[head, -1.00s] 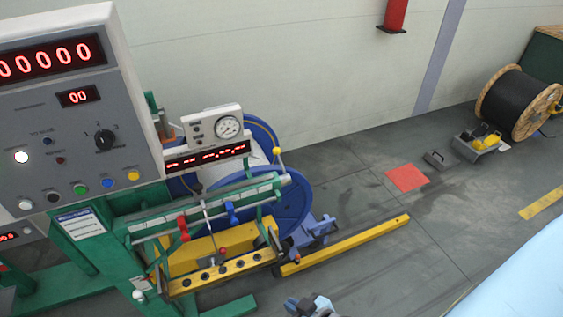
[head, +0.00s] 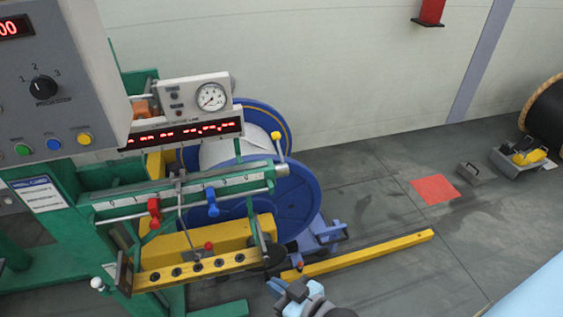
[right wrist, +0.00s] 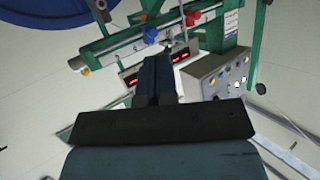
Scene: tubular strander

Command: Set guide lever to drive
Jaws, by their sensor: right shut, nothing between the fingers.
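A lever with a yellow ball (head: 276,135) stands upright at the right end of the green traverse rail (head: 185,190); I cannot tell for sure that it is the guide lever. A red clamp (head: 154,212) and a blue clamp (head: 212,202) sit on the rod below the rail. A thin rod with a red knob (head: 208,245) hangs over the yellow slotted bar (head: 200,268). My right gripper (head: 284,288) is low at the bottom, apart from the machine, shut and empty. In the right wrist view its closed fingers (right wrist: 155,75) point toward the rail. My left gripper is not in view.
A control panel (head: 55,85) and a gauge box (head: 190,105) stand above the rail. A blue reel (head: 290,200) is behind it. A yellow floor beam (head: 370,253) runs to the right. Open floor with a red mat (head: 435,189) lies further right.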

